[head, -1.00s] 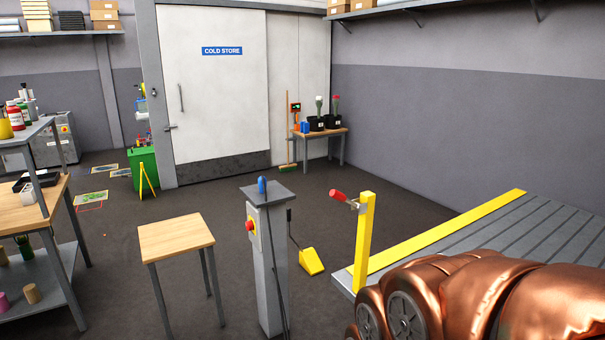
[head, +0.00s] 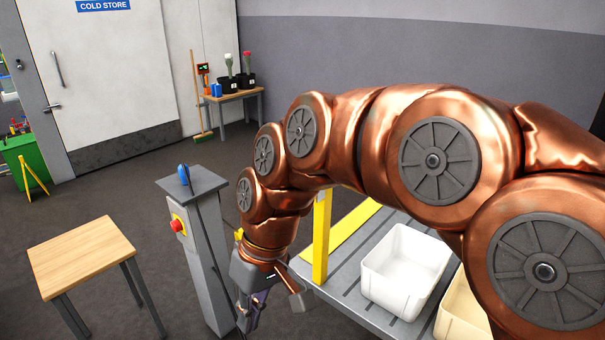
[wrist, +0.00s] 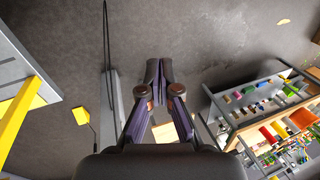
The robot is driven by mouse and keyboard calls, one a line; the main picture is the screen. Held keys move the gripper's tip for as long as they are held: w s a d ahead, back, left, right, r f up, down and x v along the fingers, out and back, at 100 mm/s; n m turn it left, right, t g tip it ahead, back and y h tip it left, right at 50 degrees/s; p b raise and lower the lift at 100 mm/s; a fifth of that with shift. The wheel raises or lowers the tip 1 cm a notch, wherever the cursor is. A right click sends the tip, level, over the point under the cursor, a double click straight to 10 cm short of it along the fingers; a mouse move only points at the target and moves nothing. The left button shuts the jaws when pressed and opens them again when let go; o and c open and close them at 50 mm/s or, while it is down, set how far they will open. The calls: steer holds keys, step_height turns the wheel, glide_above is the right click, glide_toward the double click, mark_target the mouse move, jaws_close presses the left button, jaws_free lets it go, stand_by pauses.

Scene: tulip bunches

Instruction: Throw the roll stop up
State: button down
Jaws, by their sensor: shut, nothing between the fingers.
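The yellow post (head: 321,240) stands at the near end of the grey slatted bed. The red-handled lever on its top is hidden behind my arm in the head view. A yellow bar (wrist: 16,122) shows at the left of the wrist view beside a grey surface; I cannot tell whether it is the post or the yellow edge strip. My gripper (head: 247,318) points down in front of the post, to its left in the picture. In the wrist view its fingers (wrist: 158,72) are shut together and empty, over the floor, apart from the yellow bar.
A grey pedestal (head: 205,255) with a red button and a blue top piece stands close left of my gripper. A wooden table (head: 80,255) is further left. A white crate (head: 405,265) and a cream crate (head: 460,310) are on the slatted bed.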

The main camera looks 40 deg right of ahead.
steer(key=w+d+r+t+y, duration=0.45)
steer(key=w+d+r, duration=0.6)
steer(key=w, duration=0.45)
steer(key=w+d+r+m+t, duration=0.1)
steer(key=d+t, duration=0.2)
steer(key=d, duration=1)
steer(key=d+r+m+t, duration=0.1)
steer(key=d+m+t, duration=0.15)
steer(key=d, duration=0.95)
steer(key=s+f+p+x, duration=0.1)
steer(key=p+x, duration=0.3)
steer(key=x, duration=0.9)
steer(key=shift+f+n+t+h, duration=0.25)
steer(key=shift+n+t+h, duration=0.1)
steer(key=shift+h, duration=0.1)
steer(key=shift+s, duration=0.1)
steer(key=shift+a+f, duration=0.1)
